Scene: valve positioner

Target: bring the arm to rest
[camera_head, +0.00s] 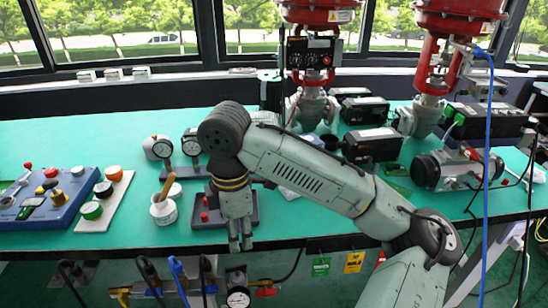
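My gripper (240,243) hangs at the end of my arm, pointing down near the front edge of the green table (120,137). Its two fingers look close together, but they are too small to tell whether they are open or shut. No object shows between the fingertips. My arm comes in from the lower right and bends down at a dark round joint. A dark base plate with a red knob (204,216) on it sits just behind the gripper, partly hidden by it.
A white pot with a wooden handle (163,209) stands left of the gripper. A blue control box (42,200) and a white button panel (105,200) lie farther left. Two gauges (158,149) stand behind. Red-topped valves (440,80) and actuators fill the right. Hoses hang below the front edge.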

